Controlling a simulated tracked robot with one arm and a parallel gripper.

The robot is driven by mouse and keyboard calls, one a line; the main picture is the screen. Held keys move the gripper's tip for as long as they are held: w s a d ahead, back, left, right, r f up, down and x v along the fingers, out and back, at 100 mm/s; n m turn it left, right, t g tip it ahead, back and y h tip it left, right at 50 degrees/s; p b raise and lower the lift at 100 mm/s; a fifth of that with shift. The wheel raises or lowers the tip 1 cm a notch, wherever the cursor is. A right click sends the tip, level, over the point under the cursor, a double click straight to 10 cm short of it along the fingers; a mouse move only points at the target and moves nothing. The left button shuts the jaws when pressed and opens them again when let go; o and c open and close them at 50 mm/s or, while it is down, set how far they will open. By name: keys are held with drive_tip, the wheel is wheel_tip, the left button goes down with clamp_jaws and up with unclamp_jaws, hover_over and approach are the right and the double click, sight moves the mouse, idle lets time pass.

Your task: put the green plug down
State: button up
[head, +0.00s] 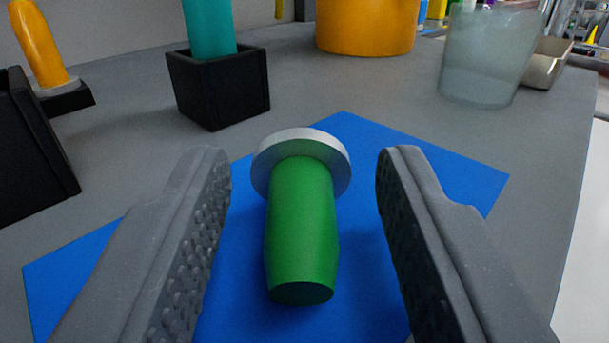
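The green plug (301,225) is a green cylinder with a wider pale grey disc (278,142) at its far end. It lies between the two fingers of my gripper (303,190), with a visible gap on each side. My gripper is open and its textured finger pads do not touch the plug. The plug appears to rest on a blue mat (440,170), lying on its side with its green end towards me. The contact underneath it is hidden.
A black square holder (220,95) with a teal cylinder (209,30) stands behind. A black box (30,150) and an orange plug (38,42) are at left. An orange container (365,28) and a translucent cup (488,55) stand at the back. The table's right edge is near.

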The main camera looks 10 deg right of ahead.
drive_tip(key=shift+s+d+f+g, duration=0.1)
drive_tip(key=shift+s+f+g, duration=0.05)
drive_tip(key=shift+f, duration=0.4)
drive_tip(key=shift+s+d+f+g, duration=0.1)
drive_tip(key=shift+f+g, duration=0.05)
drive_tip(key=shift+f, duration=0.4)
drive_tip(key=shift+a+r, duration=0.1)
drive_tip(key=shift+r, duration=0.25)
drive_tip(key=s+a+r+p, duration=0.1)
drive_tip(key=s+a+p, duration=0.1)
drive_tip(key=s, duration=0.9)
drive_tip(key=shift+s+a+r, duration=0.15)
drive_tip(key=shift+a+r, duration=0.05)
drive_tip(key=shift+a, duration=0.05)
drive_tip(key=shift+r, duration=0.1)
